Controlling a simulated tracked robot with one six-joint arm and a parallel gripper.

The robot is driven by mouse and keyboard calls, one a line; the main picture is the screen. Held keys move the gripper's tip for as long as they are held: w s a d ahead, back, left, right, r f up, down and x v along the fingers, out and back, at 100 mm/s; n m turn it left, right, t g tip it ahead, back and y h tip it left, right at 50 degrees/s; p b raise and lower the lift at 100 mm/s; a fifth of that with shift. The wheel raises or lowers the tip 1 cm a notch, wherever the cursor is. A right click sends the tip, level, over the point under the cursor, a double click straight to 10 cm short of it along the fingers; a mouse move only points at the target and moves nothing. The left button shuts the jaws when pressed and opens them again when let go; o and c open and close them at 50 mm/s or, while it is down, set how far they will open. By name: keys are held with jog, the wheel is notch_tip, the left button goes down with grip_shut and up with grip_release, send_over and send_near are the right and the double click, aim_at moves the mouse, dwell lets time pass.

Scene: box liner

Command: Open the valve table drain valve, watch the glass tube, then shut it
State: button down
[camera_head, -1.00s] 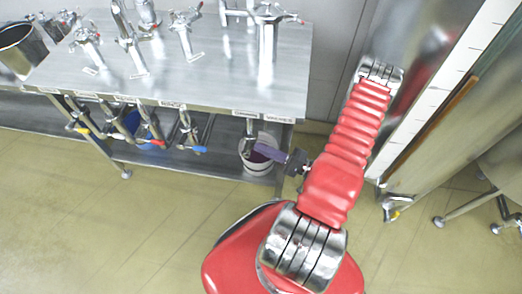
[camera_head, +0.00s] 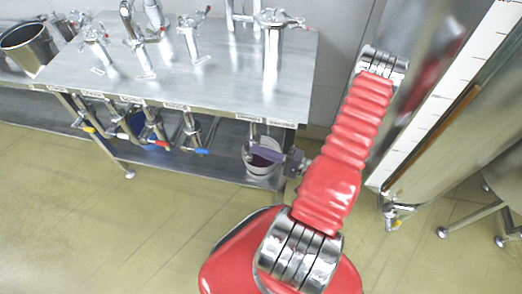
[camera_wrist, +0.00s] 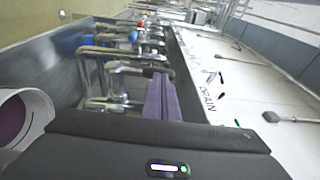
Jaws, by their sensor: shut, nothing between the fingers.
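The valve table (camera_head: 220,85) has a row of pipes and valves under its front edge. In the wrist view a "DRAIN" label (camera_wrist: 212,96) is on its edge, and metal valve pipes (camera_wrist: 110,103) are beside it. My gripper (camera_head: 255,151) is at the table's right end, below the edge, its purple fingers shut and empty. The fingers also show in the wrist view (camera_wrist: 162,97), overlapping the drain piping; I cannot tell whether they touch it. The drain handle's position is unclear. A thin brown strip (camera_head: 438,118) beside a white scale on the right tank may be the glass tube.
A white bucket (camera_head: 262,170) with something purple inside stands on the lower shelf beneath my gripper; it also shows in the wrist view (camera_wrist: 38,108). Neighbouring valves have yellow, red and blue handles (camera_head: 200,151). A steel tank (camera_head: 465,130) stands right. The floor in front is clear.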

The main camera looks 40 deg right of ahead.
jog(key=v, duration=1.4)
jog(key=shift+r, duration=0.25)
dwell(0.4)
